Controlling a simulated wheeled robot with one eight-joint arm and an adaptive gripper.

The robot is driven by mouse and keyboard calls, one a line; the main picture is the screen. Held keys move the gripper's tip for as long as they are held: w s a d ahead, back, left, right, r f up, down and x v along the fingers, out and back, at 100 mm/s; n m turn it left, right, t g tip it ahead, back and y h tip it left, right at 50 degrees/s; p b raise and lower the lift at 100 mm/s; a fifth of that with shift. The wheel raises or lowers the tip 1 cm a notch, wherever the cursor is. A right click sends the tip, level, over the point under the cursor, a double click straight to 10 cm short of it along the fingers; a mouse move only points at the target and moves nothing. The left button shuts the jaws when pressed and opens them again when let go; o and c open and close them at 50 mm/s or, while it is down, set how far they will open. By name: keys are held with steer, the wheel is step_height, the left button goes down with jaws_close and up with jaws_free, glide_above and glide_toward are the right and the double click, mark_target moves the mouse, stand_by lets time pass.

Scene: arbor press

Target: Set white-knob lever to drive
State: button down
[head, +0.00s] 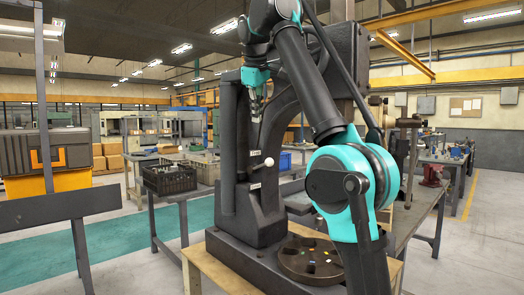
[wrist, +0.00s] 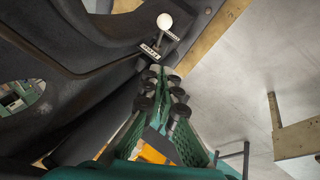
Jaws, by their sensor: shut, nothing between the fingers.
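The white knob (head: 269,161) tops a short lever on the side of the dark arbor press (head: 302,100). In the head view it sticks out to the right, between two small pale labels, an upper one (head: 257,134) and a lower one (head: 256,186). Their text is too small to read. My gripper (head: 257,101) is above the knob, apart from it, with its fingers pointing down. In the wrist view the white knob (wrist: 164,21) lies beyond the fingertips, near a label plate (wrist: 150,50). My gripper (wrist: 161,76) is shut and empty there.
A round dark plate (head: 312,262) with small coloured pieces sits at the press base on a wooden-edged bench. A black crate (head: 168,179) stands on a table to the left. The press's curved frame is close beside my gripper.

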steer(key=shift+w, duration=0.1)
stand_by(0.3)
glide_toward(260, 166)
steer(key=shift+w+d+f, duration=0.2)
steer(key=shift+d+f, duration=0.25)
steer(key=shift+f, duration=0.15)
steer(key=shift+w+d+f, duration=0.2)
steer(key=shift+d+f, duration=0.2)
steer(key=shift+f, duration=0.2)
steer(key=shift+f, duration=0.1)
steer(key=shift+s+d+f+y, duration=0.15)
steer(key=shift+s+d+y, duration=0.05)
steer(key=shift+y, duration=0.1)
